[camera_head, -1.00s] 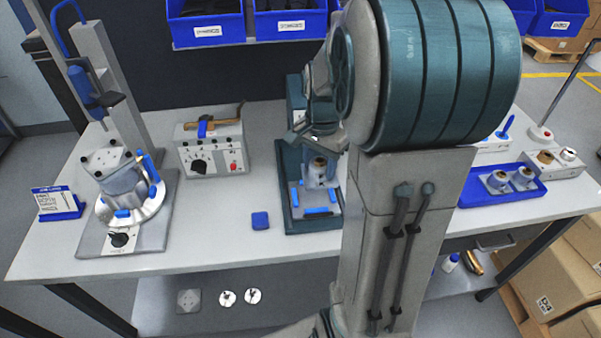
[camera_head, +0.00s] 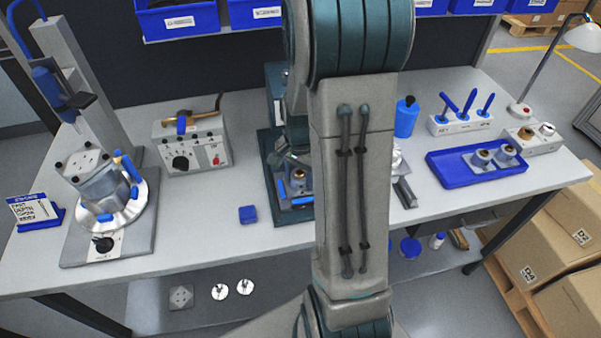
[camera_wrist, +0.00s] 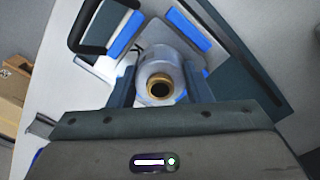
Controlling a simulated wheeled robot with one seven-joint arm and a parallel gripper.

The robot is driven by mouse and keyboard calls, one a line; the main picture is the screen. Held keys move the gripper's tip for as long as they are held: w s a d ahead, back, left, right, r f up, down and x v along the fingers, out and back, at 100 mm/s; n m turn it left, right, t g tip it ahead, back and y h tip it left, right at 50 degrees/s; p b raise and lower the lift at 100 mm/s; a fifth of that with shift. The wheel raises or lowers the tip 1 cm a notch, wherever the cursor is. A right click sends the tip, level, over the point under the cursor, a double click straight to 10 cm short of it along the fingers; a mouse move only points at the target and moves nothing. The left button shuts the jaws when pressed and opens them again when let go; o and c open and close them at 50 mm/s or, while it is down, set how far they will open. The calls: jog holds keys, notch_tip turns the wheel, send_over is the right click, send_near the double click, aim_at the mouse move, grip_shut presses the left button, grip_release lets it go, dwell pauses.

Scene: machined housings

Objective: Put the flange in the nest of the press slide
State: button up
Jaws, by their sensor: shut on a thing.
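The flange (camera_wrist: 160,72) is a grey round part with a brass-coloured bore, seen end-on in the wrist view. My gripper (camera_wrist: 160,84) is shut on it, one finger on each side. The press slide (camera_head: 268,170) is a dark teal unit at the middle of the bench, partly hidden by my arm. Its nest, a pale plate with blue strips (camera_wrist: 125,34), shows around and beyond the flange in the wrist view. In the head view the flange (camera_head: 299,180) shows just left of my arm, over the nest area. Whether it touches the nest is unclear.
A blue tray (camera_head: 450,171) with two similar grey parts lies to the right. A grey control box (camera_head: 212,153) and a blue cube (camera_head: 248,214) are left of the slide. A tall fixture (camera_head: 135,245) stands far left. A blue bottle (camera_head: 406,118) stands behind, right of my arm.

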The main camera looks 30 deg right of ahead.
aim_at(300, 173)
jog(key=shift+f, duration=0.2)
jog(key=o, duration=1.3)
jog(key=shift+r, duration=0.1)
jog(key=shift+c, duration=0.2)
jog(key=shift+r, duration=0.1)
notch_tip(300, 173, up, 11)
jog(key=s+a+r+n+t, duration=0.1)
jog(key=s+a+r+n, duration=0.1)
jog(key=s+a+n, duration=0.4)
jog(key=s+a+r+n+t, duration=0.2)
jog(key=s+a+n, duration=0.4)
jog(key=s, duration=0.1)
jog(key=shift+r, duration=0.4)
jog(key=shift+w, duration=0.1)
